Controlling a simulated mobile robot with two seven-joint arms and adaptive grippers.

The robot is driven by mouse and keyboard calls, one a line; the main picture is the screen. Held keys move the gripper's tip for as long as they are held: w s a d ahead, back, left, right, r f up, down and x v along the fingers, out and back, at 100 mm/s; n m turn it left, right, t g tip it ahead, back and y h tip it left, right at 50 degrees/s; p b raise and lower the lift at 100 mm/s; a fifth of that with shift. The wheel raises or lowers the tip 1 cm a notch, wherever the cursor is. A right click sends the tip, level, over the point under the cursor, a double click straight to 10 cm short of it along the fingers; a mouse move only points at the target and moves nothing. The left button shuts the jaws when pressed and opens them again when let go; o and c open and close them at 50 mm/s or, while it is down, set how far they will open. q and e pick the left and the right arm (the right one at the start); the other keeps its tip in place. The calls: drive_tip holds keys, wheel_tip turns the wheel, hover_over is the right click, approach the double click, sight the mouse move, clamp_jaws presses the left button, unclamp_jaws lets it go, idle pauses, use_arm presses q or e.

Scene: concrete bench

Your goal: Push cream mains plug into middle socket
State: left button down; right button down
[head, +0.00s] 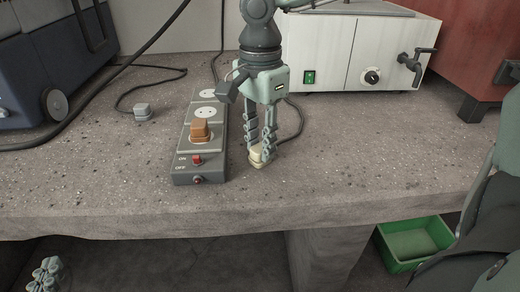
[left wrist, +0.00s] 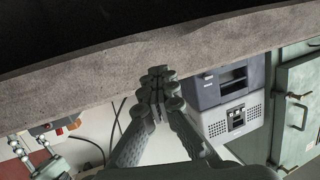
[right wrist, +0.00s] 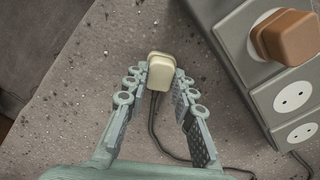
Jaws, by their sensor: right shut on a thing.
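The cream mains plug (head: 257,163) is between the fingertips of my right gripper (head: 263,150), low over the bench just right of the socket strip. In the right wrist view the cream plug (right wrist: 161,70) shows between the tips of my right gripper (right wrist: 158,84), with its dark cord trailing back. The dark grey strip (head: 187,172) has its middle socket (head: 206,113) empty; it also shows in the right wrist view (right wrist: 294,97). My left gripper (head: 47,275) is below the bench edge at bottom left, fingers together and empty in the left wrist view (left wrist: 157,82).
A brown plug (head: 200,131) fills the near socket, beside a red switch (head: 196,160). The far socket (head: 208,94) is empty. A white appliance (head: 330,50) stands behind. The bench front right is clear.

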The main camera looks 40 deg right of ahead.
sight(260, 148)
drive_tip(key=shift+r, duration=0.1)
